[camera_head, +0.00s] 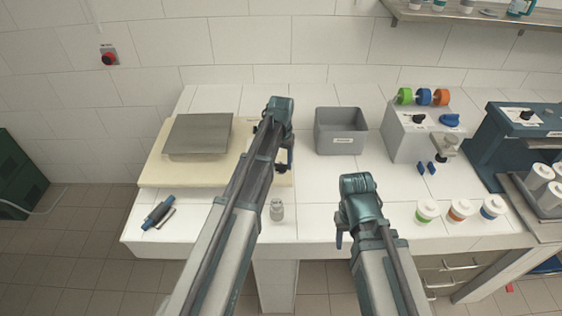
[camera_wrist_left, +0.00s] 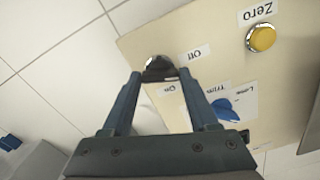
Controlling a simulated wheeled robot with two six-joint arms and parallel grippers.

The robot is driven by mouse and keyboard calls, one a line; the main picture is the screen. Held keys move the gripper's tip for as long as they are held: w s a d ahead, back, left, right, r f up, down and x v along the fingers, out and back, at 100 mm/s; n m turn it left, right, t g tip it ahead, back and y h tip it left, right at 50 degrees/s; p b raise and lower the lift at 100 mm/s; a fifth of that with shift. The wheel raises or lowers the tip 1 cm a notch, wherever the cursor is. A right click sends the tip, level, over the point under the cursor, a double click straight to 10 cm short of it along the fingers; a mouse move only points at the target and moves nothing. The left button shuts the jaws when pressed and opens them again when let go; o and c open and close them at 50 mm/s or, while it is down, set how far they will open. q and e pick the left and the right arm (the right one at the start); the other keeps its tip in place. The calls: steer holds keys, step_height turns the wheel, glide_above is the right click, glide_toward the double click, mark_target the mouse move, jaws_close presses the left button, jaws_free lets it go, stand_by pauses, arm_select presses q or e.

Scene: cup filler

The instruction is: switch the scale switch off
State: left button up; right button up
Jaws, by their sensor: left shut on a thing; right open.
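The scale (camera_head: 150,172) is a cream body with a grey metal plate (camera_head: 198,135) at the left of the bench. Its black switch knob (camera_wrist_left: 158,68) shows in the left wrist view, between upside-down "Off" and "On" labels. My left gripper (camera_wrist_left: 160,76) is shut on this knob, with one fingertip on each side. The knob's exact pointing is hard to tell. In the head view my left arm hides the scale's panel and most of the left gripper (camera_head: 284,163). My right gripper (camera_head: 341,234) is open and empty over the bench's front edge.
A yellow Zero button (camera_wrist_left: 262,38) and a blue knob (camera_wrist_left: 224,109) sit near the switch. A grey bin (camera_head: 341,143) is right of the scale. Several lidded cups stand further right.

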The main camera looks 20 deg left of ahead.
mark_target(281, 164)
arm_select(q)
steer(key=shift+n, duration=1.8)
steer(key=o, duration=1.4)
steer(key=shift+r, duration=0.15)
step_height(281, 164, up, 14)
steer(key=p, duration=1.4)
steer(key=shift+f, duration=0.25)
